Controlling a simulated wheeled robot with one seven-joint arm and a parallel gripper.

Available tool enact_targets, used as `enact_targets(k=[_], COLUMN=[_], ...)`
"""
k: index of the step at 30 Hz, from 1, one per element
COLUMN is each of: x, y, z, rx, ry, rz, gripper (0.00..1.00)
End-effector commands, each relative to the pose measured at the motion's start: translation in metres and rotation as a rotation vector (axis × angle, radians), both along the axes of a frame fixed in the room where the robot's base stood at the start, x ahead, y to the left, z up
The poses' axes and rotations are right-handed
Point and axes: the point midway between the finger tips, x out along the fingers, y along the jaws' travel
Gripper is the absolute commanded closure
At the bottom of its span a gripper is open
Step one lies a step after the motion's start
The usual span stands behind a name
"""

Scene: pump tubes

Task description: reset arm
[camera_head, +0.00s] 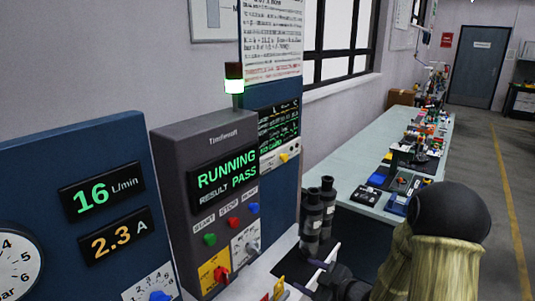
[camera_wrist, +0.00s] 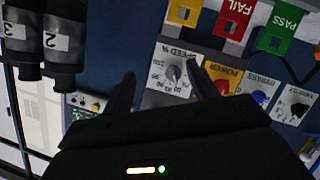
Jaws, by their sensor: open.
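My gripper (camera_wrist: 160,70) is open, with its two dark fingers spread and nothing held between them. In the wrist view, the speed knob (camera_wrist: 174,72) on its white plate appears between the fingers; I cannot tell the distance, but no contact shows. In the head view my gripper (camera_head: 302,277) is at the lower middle, partly cut off by the frame, to the right of the control panel (camera_head: 205,135). The panel's screen (camera_head: 225,170) reads RUNNING and RESULT PASS, and the lamp (camera_head: 234,84) on top glows greenish white.
A red power switch (camera_wrist: 224,84) and FAIL and PASS plates (camera_wrist: 285,25) are near. A cluttered bench (camera_head: 345,165) runs back; the right floor is clear.

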Motion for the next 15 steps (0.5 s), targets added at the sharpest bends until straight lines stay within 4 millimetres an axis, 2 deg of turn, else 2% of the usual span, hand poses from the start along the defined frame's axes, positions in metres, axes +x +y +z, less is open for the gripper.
enact_targets(k=[4,8,11,15], x=[-0.001,-0.013,-0.03,-0.064], y=[-0.016,-0.033,-0.045,-0.055], z=[0.001,0.004,0.009,0.017], rx=[-0.111,-0.167,-0.185,-0.175], ry=[0.162,0.309,0.426,0.596], rz=[-0.174,-0.344,-0.478,-0.661], gripper=[0.41,0.41,0.41,0.41])
